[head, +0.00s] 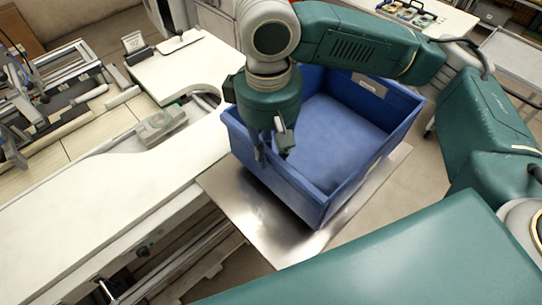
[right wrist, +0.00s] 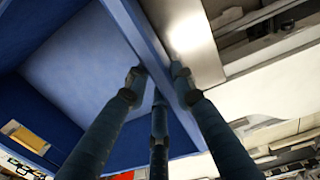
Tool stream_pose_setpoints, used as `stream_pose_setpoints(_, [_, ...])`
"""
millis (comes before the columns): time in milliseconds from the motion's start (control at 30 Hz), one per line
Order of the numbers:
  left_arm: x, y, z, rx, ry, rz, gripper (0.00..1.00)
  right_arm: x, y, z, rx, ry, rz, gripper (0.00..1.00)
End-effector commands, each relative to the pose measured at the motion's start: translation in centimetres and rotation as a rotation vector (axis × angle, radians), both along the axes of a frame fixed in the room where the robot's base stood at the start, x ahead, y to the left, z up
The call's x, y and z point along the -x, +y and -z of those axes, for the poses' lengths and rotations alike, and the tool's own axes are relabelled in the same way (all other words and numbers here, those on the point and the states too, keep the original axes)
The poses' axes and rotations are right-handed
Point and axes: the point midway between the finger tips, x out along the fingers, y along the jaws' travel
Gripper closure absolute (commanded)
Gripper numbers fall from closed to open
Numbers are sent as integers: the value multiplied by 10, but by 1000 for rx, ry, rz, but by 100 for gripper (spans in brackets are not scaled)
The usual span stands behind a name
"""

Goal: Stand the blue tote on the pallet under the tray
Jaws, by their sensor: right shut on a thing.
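The blue tote (head: 338,135) is empty and upright at the centre of the head view, over a shiny metal tray (head: 242,222). I cannot tell whether it touches the tray or hangs just above it. My right gripper (head: 272,152) is shut on the tote's near left wall. In the right wrist view its fingers (right wrist: 160,92) straddle the wall of the tote (right wrist: 80,55), with the metal tray (right wrist: 193,38) beyond. Pale slats, perhaps the pallet, show partly below the tray; most of that area is hidden. My left gripper is not in view.
A white worktop (head: 125,205) runs along the left, close to the tray's left edge. A cart (head: 515,58) stands at the far right. Some floor is clear right of the tray.

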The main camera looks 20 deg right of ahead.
Motion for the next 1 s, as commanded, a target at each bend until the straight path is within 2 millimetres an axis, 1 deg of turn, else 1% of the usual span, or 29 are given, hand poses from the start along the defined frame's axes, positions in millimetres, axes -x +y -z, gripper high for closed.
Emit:
stream_pose_setpoints(100, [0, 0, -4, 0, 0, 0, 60, 0, -2, 16, 4, -1, 3, 100])
stream_pose_setpoints(200, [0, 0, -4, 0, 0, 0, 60, -1, -1, 25, 3, -3, 2, 100])
stream_pose_setpoints(300, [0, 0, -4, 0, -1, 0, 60, -1, -1, 29, 3, -3, 1, 100])
stream_pose_setpoints(467, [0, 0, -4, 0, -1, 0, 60, -1, -1, 29, 3, -3, 1, 100])
stream_pose_setpoints(500, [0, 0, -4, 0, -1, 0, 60, 0, 0, 31, 0, 1, 1, 70])
stream_pose_setpoints(567, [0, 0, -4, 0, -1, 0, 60, 0, 0, 30, 0, 1, 1, 58])
stream_pose_setpoints(867, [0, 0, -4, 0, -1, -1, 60, 0, 0, 29, 0, 0, 1, 57])
stream_pose_setpoints(1000, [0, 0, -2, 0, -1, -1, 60, -1, 1, 18, -2, -4, 1, 57])
